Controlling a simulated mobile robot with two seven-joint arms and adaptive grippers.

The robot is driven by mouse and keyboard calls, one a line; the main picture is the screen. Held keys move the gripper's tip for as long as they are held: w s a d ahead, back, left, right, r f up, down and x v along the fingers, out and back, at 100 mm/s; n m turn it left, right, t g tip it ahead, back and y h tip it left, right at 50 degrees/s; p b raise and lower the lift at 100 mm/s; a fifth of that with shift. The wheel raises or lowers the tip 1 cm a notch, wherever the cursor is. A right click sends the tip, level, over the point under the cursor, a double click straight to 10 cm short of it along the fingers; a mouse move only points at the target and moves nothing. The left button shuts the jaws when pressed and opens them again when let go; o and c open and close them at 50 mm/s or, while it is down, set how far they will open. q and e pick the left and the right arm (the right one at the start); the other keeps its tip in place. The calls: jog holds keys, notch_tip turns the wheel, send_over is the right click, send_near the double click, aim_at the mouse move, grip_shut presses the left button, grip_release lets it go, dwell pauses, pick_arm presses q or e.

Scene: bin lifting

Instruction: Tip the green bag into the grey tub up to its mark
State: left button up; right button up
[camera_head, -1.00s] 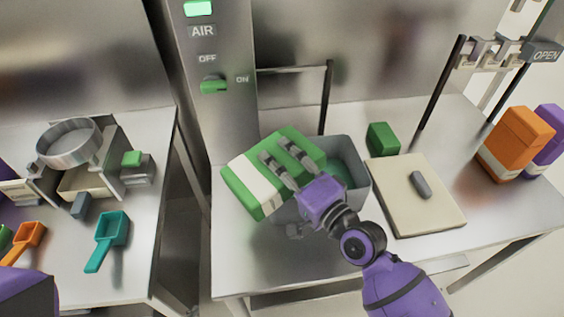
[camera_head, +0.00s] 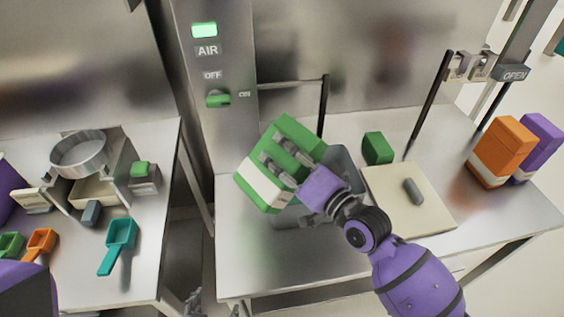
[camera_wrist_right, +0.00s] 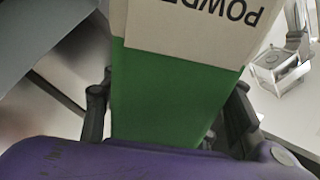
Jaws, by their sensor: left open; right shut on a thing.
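The green bag (camera_head: 285,125) with a white label band is tilted over the grey tub (camera_head: 346,162). My right gripper (camera_head: 272,150) is shut on the bag, its fingers along the upper side. In the right wrist view the bag (camera_wrist_right: 170,90) sits between the two fingers, its label reading upside down. The tub stands on the steel table, and the bag and gripper hide most of its opening. I cannot see its mark, its fill level or any powder falling. My left gripper (camera_head: 194,301) is open and empty at the bottom edge, partly cut off.
A green block (camera_head: 377,148) and a cream board (camera_head: 408,200) with a grey piece lie right of the tub. Orange (camera_head: 500,150) and purple (camera_head: 538,145) packs stand far right. The left bench holds a round sieve (camera_head: 79,154) and a teal scoop (camera_head: 118,245).

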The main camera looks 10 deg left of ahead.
jog(key=shift+w+r, duration=0.1)
jog(key=shift+r, duration=0.15)
pick_arm(q)
jog(key=shift+w+r, duration=0.2)
jog(key=shift+r, duration=0.05)
pick_arm(e)
jog(key=shift+f, duration=0.1)
jog(key=shift+n, duration=0.3)
jog(key=shift+w+d+r+n, duration=0.2)
jog(key=shift+r+n, duration=0.2)
jog(key=shift+n, duration=0.15)
jog(key=shift+w+d+r+n, duration=0.15)
jog(key=shift+r+n, duration=0.2)
jog(key=shift+n, duration=0.2)
jog(key=shift+w+d+n+p, duration=0.15)
jog(key=shift+n+p, duration=0.15)
jog(key=shift+n, duration=0.1)
pick_arm(q)
jog(key=shift+w+r, duration=0.45)
jog(key=shift+r, duration=0.15)
